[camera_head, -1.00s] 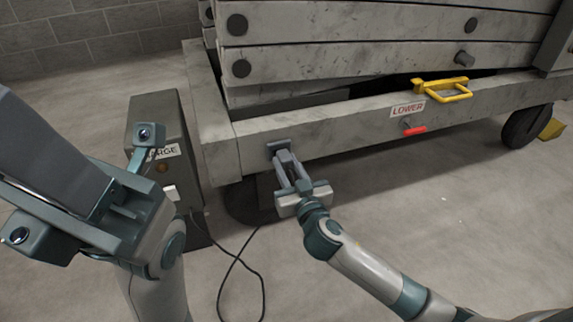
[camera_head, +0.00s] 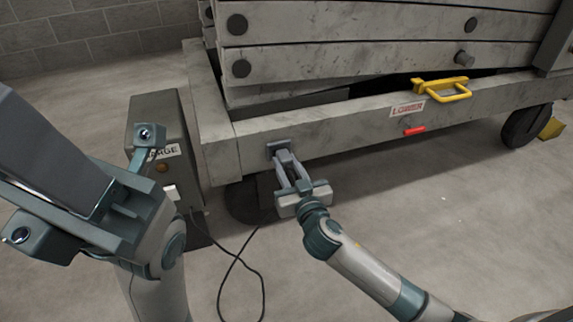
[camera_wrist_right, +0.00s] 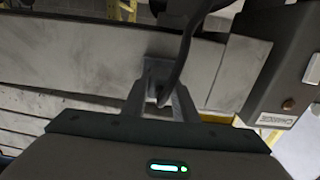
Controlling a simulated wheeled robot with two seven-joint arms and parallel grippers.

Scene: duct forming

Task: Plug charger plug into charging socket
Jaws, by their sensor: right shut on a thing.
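My right gripper (camera_head: 286,165) is shut on the charger plug, its fingertips up against the dark charging socket (camera_head: 272,150) on the lift's grey lower beam. In the right wrist view the fingers (camera_wrist_right: 161,98) reach to the socket plate (camera_wrist_right: 158,66). The plug (camera_wrist_right: 161,94) is mostly hidden between them, with its black cable (camera_wrist_right: 184,55) rising from it. I cannot tell how deep the plug sits in the socket. My left arm's end (camera_head: 80,210) is large at the left of the head view; its fingertips cannot be made out.
The charger box (camera_head: 178,125), with a partly hidden label, stands left of the lift. The loose cable (camera_head: 262,285) hangs in loops in front. A red handle (camera_head: 415,131) and a yellow bracket (camera_head: 447,91) are on the beam further right.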

